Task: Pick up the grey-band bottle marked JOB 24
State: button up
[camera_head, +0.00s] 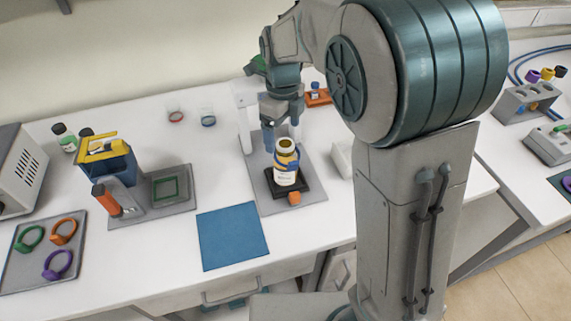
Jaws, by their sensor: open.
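My gripper (283,137) points down over the dark stand (303,191) on a grey mat, with its fingers apart. A bottle (286,168) with a yellow top, a blue band and a white label stands upright on that stand, just in front of and below the fingers. I cannot tell whether the fingers touch it. No grey band and no JOB 24 marking can be made out on any bottle.
A blue square mat (233,238) lies bare at the front. A blue and yellow device (108,163) stands left on a grey mat; coloured rings lie on a tray (22,270). Two small glasses (208,117) stand behind.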

aim_at(286, 156)
notch_tip(286, 156, down, 4)
jog(key=shift+r, duration=0.1)
jog(key=shift+s+d+f+p, duration=0.1)
jog(key=shift+f+p, duration=0.15)
jog(key=shift+f, duration=0.65)
jog(key=shift+w+d+f+p, duration=0.1)
jog(key=shift+f+p, duration=0.2)
jog(key=shift+f, duration=0.65)
jog(key=shift+s+d+f+p, duration=0.1)
jog(key=shift+f+p, duration=0.15)
jog(key=shift+f, duration=0.65)
jog(key=shift+c, duration=0.3)
jog(key=c, duration=1.3)
jog(key=shift+r, duration=0.2)
